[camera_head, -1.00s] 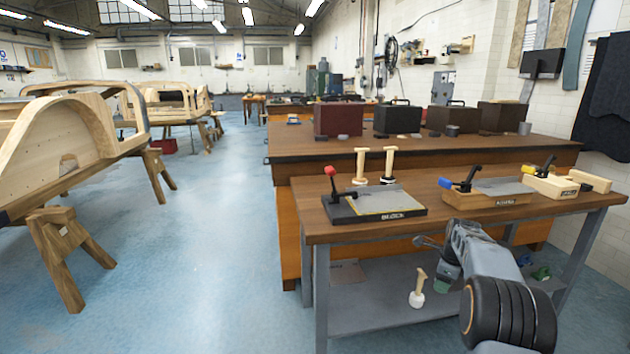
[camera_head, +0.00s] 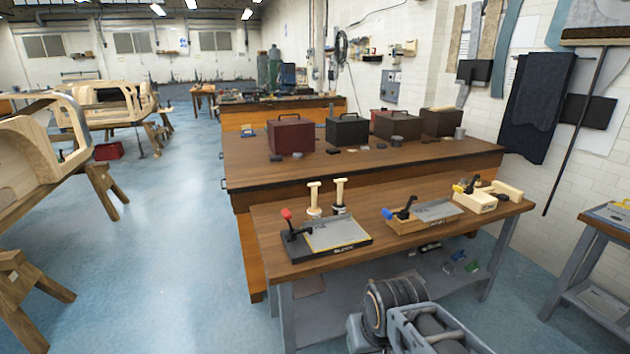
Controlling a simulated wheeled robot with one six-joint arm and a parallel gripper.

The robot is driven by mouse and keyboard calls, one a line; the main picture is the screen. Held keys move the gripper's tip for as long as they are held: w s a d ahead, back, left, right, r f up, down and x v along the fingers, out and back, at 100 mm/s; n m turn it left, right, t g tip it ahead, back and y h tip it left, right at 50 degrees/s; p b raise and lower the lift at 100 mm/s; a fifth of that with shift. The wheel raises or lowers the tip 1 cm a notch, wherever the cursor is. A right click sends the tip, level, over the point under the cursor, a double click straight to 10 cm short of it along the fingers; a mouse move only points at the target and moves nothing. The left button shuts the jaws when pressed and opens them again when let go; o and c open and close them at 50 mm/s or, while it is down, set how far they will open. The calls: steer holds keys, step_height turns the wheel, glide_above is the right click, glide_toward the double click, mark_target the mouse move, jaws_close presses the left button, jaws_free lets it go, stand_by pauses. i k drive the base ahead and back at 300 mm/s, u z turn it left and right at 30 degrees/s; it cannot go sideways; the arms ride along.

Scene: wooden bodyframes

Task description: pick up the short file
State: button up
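I cannot make out the short file for certain in this view. Small dark items (camera_head: 334,151) lie on the rear workbench (camera_head: 450,155), too small to identify. More small items (camera_head: 428,248) lie on the lower shelf of the front table, partly hidden under its top. My arm (camera_head: 420,325) rises at the bottom edge, in front of the front table (camera_head: 385,247). My gripper itself is not in view.
On the front table stand a black-based clamp board (camera_head: 338,233), wooden clamp boards (camera_head: 430,213) and two pale wooden-handled tools (camera_head: 314,199). Several toolboxes (camera_head: 290,135) stand on the rear workbench. Wooden bodyframes (camera_head: 35,160) are at left. The blue floor between is open.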

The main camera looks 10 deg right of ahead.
mark_target(451, 272)
steer(key=z, duration=1.3)
